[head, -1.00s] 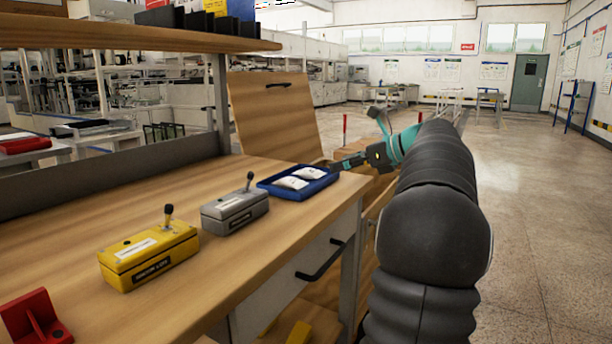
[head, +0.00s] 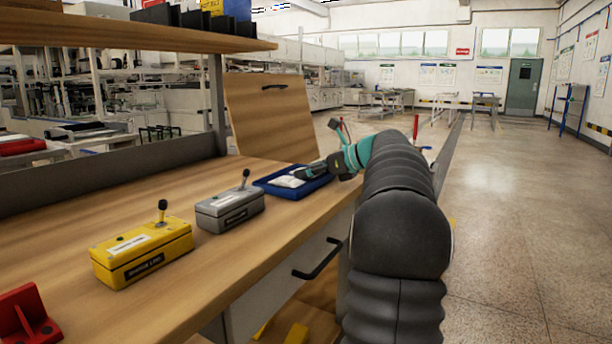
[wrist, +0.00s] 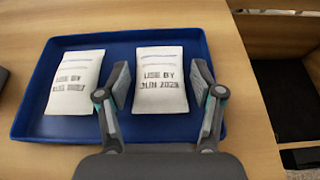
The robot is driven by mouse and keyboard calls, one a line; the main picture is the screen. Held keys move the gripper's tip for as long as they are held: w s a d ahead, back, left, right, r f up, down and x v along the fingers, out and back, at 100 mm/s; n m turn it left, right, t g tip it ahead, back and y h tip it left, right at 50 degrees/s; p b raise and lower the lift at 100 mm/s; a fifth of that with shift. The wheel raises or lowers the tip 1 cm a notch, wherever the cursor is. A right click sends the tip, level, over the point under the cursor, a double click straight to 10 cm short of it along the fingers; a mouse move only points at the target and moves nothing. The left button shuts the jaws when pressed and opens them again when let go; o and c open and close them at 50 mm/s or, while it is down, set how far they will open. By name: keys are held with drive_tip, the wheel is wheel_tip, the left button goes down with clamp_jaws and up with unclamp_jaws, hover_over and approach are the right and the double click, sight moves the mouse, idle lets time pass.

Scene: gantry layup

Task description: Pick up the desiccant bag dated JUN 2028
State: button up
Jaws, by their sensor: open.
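Two white desiccant bags lie in a blue tray (wrist: 30,115) in the wrist view. The right bag (wrist: 161,85) reads "USE BY JUN" with a year that looks like 2028 but is slightly blurred. The left bag (wrist: 73,82) reads "USE BY" with a blurred date. My gripper (wrist: 160,88) is open, one finger on each side of the right bag, with the left finger between the two bags. I cannot tell whether the fingers touch it. In the head view my gripper (head: 308,173) is over the tray (head: 268,187) and hides the right bag; the left bag (head: 289,181) shows.
A grey control box (head: 230,208) and a yellow control box (head: 142,252), each with a lever, stand left of the tray on the wooden bench (head: 110,205). A red bracket (head: 25,315) is at the near left. A shelf (head: 130,38) hangs above the bench.

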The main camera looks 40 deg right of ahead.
drive_tip(key=c, duration=0.9)
drive_tip(key=shift+r, duration=0.2)
drive_tip(key=shift+r, duration=0.3)
drive_tip(key=r, duration=0.1)
drive_tip(key=r+p, duration=0.2)
drive_tip(key=r, duration=0.1)
drive_tip(key=shift+d, duration=0.25)
drive_tip(key=d+r+p, duration=0.2)
drive_tip(key=d, duration=0.1)
drive_tip(key=d+r+p, duration=0.2)
drive_tip(key=d, duration=0.2)
drive_tip(key=d+r+p, duration=0.2)
drive_tip(key=d, duration=0.2)
drive_tip(key=shift+w+d, duration=0.1)
drive_tip(key=shift+w, duration=0.05)
